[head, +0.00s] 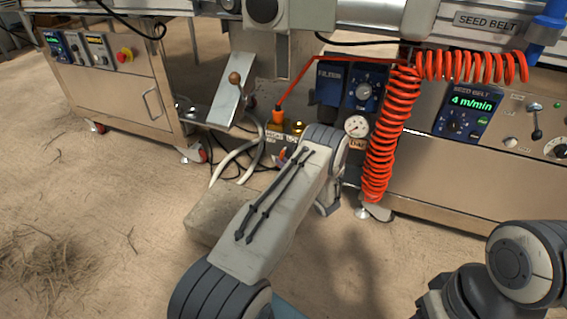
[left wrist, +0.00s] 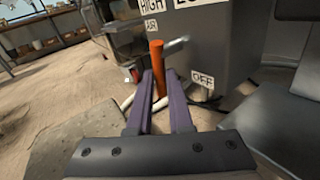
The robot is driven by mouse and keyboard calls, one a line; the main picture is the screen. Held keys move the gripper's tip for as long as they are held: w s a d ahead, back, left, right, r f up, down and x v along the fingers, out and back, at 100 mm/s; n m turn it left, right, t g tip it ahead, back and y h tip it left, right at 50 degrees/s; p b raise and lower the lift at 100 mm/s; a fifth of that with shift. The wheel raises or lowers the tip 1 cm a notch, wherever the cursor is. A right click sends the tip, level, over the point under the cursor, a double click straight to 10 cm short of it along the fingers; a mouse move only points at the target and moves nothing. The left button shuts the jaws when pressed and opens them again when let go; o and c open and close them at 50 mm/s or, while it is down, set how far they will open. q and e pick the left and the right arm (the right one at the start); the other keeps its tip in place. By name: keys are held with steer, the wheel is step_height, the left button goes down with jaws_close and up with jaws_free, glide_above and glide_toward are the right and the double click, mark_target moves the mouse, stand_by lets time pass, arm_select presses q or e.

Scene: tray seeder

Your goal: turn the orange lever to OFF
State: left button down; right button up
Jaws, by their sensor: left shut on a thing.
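The orange lever (left wrist: 157,72) stands close to upright in the left wrist view, beside a grey box (left wrist: 215,50). The box carries an AIR label (left wrist: 151,27) near the lever's top and an OFF label (left wrist: 203,80) to its right and lower. My left gripper (left wrist: 160,88) has its two purple fingers on either side of the lever and is shut on it. The lever's lower end is hidden between the fingers. In the head view, my left arm covers most of this spot. No right gripper can be made out.
A coiled red hose (head: 382,140) hangs right of my left arm, next to a pressure gauge (head: 356,127). A grey block (head: 205,222) lies on the floor below. The seed belt panel (head: 467,113) is further right. Open floor lies at left.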

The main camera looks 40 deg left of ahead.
arm_select(q)
steer(key=h+p, duration=0.1)
steer(key=p, duration=0.1)
steer(key=n+h+p, duration=0.1)
steer(key=p, duration=0.1)
steer(key=shift+d+r+g+h, duration=0.15)
steer(key=shift+d+g+h, duration=0.15)
steer(key=shift+d, duration=0.1)
steer(key=c, duration=1.1)
jaws_free()
